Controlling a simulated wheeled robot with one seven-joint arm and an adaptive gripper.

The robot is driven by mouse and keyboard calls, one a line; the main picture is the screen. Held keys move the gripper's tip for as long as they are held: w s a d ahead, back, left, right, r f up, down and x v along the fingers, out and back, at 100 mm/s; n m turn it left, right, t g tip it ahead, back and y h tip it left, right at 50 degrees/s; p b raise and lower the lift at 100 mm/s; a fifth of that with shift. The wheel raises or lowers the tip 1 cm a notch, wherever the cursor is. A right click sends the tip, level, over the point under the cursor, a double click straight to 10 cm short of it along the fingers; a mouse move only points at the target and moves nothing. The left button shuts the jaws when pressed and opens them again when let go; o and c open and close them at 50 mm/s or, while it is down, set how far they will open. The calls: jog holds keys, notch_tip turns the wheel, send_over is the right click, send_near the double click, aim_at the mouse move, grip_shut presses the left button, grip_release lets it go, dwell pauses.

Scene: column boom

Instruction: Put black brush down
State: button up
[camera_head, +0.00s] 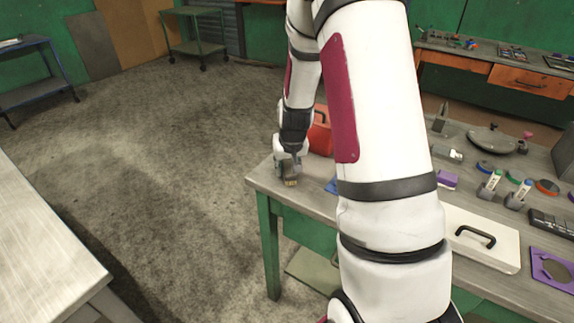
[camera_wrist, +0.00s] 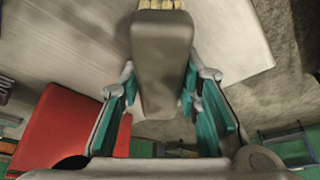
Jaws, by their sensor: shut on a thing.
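My gripper (camera_head: 289,170) is at the left end of the workbench (camera_head: 262,181) in the head view, close above its corner. In the wrist view my gripper (camera_wrist: 160,105) has its teal-padded fingers on both sides of a dark grey brush (camera_wrist: 161,50). The brush's pale bristles (camera_wrist: 162,4) show at the top edge of that view. In the head view the brush (camera_head: 291,181) shows as a small brown-tan end below the fingers. I cannot tell whether it touches the bench top.
A red box (camera_head: 320,133) stands just behind my gripper and shows at the left of the wrist view (camera_wrist: 68,130). A white case with a black handle (camera_head: 492,246), a purple item (camera_head: 447,180) and several tools lie to the right. Bare floor is left of the bench.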

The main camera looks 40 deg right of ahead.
jog(key=shift+f, duration=0.25)
jog(key=shift+f, duration=0.15)
jog(key=o, duration=1.1)
jog(key=shift+s, duration=0.1)
jog(key=shift+f, duration=0.15)
